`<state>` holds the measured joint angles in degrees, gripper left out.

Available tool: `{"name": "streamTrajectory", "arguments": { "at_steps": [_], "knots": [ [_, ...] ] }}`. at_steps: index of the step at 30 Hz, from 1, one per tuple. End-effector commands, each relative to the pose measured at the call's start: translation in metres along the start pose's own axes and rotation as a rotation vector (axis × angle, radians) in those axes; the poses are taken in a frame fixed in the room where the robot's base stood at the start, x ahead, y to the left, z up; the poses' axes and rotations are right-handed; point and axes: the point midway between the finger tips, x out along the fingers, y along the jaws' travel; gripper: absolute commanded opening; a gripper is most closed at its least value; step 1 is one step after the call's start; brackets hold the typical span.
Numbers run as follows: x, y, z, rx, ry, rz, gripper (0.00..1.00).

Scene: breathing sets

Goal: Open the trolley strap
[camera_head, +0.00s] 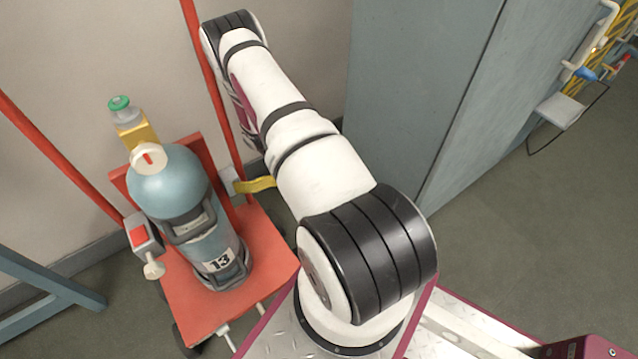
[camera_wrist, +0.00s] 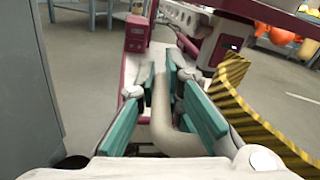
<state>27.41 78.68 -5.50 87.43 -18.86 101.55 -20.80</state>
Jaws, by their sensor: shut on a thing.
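The red trolley (camera_head: 225,299) stands at the left in the head view, with a blue-grey cylinder marked 13 (camera_head: 217,248) upright on it. The yellow strap (camera_head: 257,184) runs from the trolley's right post and passes out of sight behind my arm. No strap shows across the cylinder's front. A buckle with a red button (camera_head: 139,236) sits on the left post. The head view hides my gripper.
A tall grey-blue cabinet (camera_head: 415,90) stands close to the right of my arm. A blue frame (camera_head: 40,290) is at the lower left. Equipment hangs at the far upper right. Open floor (camera_head: 540,240) lies right of the cabinet.

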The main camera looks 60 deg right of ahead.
Motion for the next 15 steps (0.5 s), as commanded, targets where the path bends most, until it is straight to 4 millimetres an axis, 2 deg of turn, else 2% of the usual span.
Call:
{"name": "streamTrajectory", "arguments": {
  "at_steps": [6, 8, 15],
  "knots": [
    [-0.0020, -0.0029, -0.0019, -0.005, 0.007, 0.000, 0.00],
    [-0.0019, -0.0029, -0.0020, -0.005, 0.007, 0.000, 0.17],
    [-0.0008, -0.0015, -0.0012, -0.002, 0.004, 0.000, 0.19]
  ]
}}
